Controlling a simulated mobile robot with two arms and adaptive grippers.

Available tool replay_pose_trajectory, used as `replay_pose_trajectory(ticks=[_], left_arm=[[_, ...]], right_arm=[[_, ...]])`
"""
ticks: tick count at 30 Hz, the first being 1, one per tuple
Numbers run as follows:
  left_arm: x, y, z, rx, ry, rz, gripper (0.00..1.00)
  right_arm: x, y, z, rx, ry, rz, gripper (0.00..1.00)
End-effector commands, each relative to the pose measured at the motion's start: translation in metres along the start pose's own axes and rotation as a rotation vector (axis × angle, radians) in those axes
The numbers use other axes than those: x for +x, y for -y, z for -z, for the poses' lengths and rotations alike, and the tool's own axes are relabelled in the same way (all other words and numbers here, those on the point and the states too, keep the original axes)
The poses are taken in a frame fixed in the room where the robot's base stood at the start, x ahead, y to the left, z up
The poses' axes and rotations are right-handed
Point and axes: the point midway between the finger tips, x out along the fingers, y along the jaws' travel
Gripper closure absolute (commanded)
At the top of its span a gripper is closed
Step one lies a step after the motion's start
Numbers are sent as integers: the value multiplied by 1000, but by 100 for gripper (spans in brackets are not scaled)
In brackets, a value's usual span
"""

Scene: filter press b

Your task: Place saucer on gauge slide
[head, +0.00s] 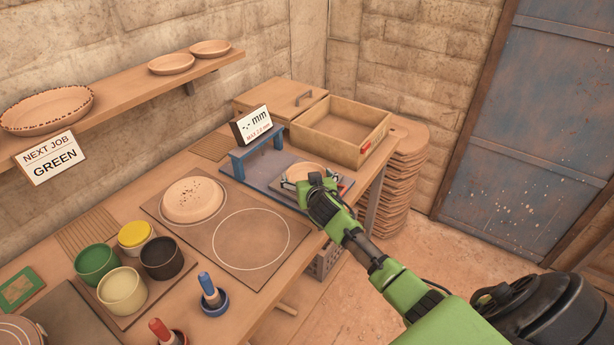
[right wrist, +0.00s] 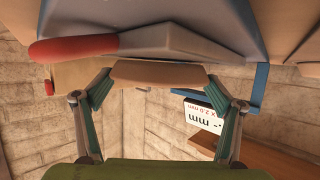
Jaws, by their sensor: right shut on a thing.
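The terracotta saucer (head: 306,171) is at the right end of the blue-grey gauge, over the gauge slide (head: 345,185). My right gripper (head: 305,182) is shut on the saucer's near side. In the right wrist view, the saucer's rim (right wrist: 160,72) sits between the two green fingers of the gripper (right wrist: 160,84). The grey slide (right wrist: 180,38) with its red handle (right wrist: 72,48) lies right against the saucer there. I cannot tell whether the saucer rests fully on it. The gauge's blue bridge (head: 253,152) stands left of the saucer. My left gripper is out of view.
A display reading "-.- mm" (head: 253,125) stands by the bridge. An open wooden box (head: 345,148) is behind the gauge. A plate with dark specks (head: 193,200) lies left of an empty white circle (head: 250,240). Glaze pots (head: 97,264) stand at front left.

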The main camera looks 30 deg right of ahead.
Motion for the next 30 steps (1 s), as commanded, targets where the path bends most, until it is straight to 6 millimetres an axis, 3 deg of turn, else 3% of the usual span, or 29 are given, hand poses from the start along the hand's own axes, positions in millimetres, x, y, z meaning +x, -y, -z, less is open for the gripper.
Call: replay_pose_trajectory(ticks=[7, 8, 9, 22, 30], left_arm=[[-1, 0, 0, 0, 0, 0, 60], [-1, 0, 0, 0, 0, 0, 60], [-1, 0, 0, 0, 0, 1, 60], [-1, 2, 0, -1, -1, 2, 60], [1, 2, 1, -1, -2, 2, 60]], right_arm=[[1, 0, -3, 0, -2, 1, 38], [1, 0, -4, 0, -1, 1, 11], [1, 0, -4, 0, 0, 1, 1], [-4, 1, -4, 1, -2, 2, 0], [-42, 1, -5, 2, -2, 3, 0]])
